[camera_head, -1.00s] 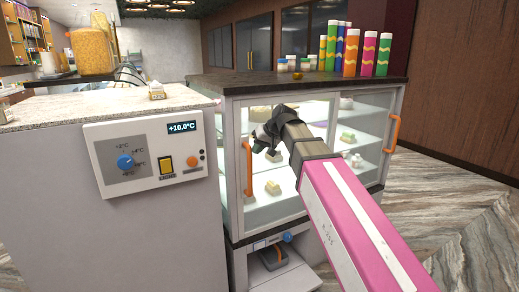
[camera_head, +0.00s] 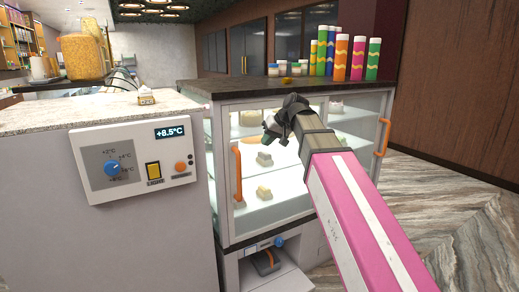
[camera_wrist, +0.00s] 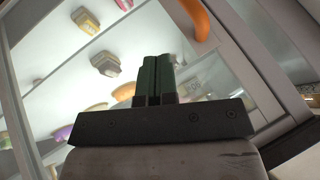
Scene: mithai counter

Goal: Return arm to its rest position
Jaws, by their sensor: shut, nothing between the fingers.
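My gripper (camera_head: 268,138) is in front of the glass display case (camera_head: 228,230), near its orange left handle (camera_head: 238,172) and to the right of it in the head view. In the wrist view my gripper (camera_wrist: 156,62) shows its two dark green fingers pressed together, with nothing between them. The orange handle (camera_wrist: 196,18) is also in the wrist view, above and right of the fingertips. My arm reaches up from the lower right with its pink and white link. It hides part of the case front.
A control panel (camera_head: 132,160) with a blue knob, a yellow switch and a display reading +8.5°C is on the counter at left. Colourful tubes (camera_head: 345,55) and small jars (camera_head: 283,69) stand on the case top. Sweets sit on lit shelves inside. Open floor (camera_head: 470,200) lies at right.

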